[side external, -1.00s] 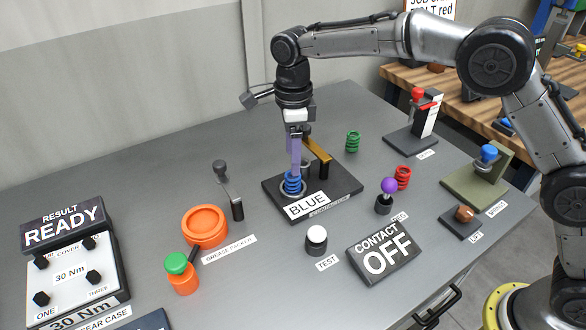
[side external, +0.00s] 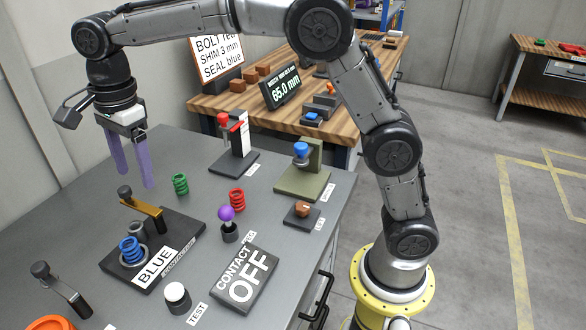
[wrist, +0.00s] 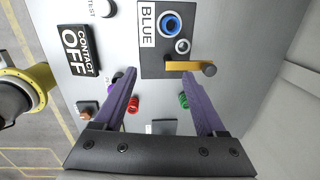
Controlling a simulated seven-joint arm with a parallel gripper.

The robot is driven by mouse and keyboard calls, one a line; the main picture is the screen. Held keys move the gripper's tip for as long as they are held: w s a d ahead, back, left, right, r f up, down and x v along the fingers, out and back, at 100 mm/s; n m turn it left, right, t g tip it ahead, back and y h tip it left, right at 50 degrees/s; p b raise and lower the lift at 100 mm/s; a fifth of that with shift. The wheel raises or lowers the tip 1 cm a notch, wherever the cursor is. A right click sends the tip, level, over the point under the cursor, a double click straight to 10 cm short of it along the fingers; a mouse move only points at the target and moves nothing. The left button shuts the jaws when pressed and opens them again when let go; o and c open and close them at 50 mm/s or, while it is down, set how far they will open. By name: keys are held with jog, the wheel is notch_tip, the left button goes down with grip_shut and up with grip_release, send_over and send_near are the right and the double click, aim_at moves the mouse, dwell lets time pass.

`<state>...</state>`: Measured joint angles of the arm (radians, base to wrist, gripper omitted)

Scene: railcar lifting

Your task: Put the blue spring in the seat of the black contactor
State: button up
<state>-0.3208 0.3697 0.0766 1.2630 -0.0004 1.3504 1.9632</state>
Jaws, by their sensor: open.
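The blue spring (side external: 131,249) stands upright on the black contactor (side external: 188,230), at its round seat beside the BLUE label. In the wrist view the blue spring (wrist: 170,25) shows from above on the contactor (wrist: 151,66), next to a smaller light ring (wrist: 182,46). The contactor's brass lever (side external: 141,206) with a dark knob stands behind the spring. My gripper (side external: 133,180) is open and empty, raised above the table behind the contactor. In the wrist view its purple fingers (wrist: 163,72) are wide apart, with nothing between the tips.
A green spring (side external: 180,184) and a red spring (side external: 237,199) stand on the table behind the contactor. A white TEST button (side external: 177,297) is in front.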

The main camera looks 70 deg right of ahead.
jog(key=s+d+r+n+t, duration=0.35)
jog(key=s+d+n, duration=0.7)
jog(key=s, duration=0.55)
jog(key=s+d+f+n, duration=0.2)
jog(key=s+f+n, duration=0.1)
jog(key=s, duration=0.3)
jog(key=s+d+f+n+t, duration=0.1)
jog(key=s+d+f+n, duration=0.1)
jog(key=s+n, duration=0.3)
jog(key=shift+s+d+f, duration=0.35)
jog(key=shift+s+f, duration=0.1)
jog(key=shift+s, duration=0.75)
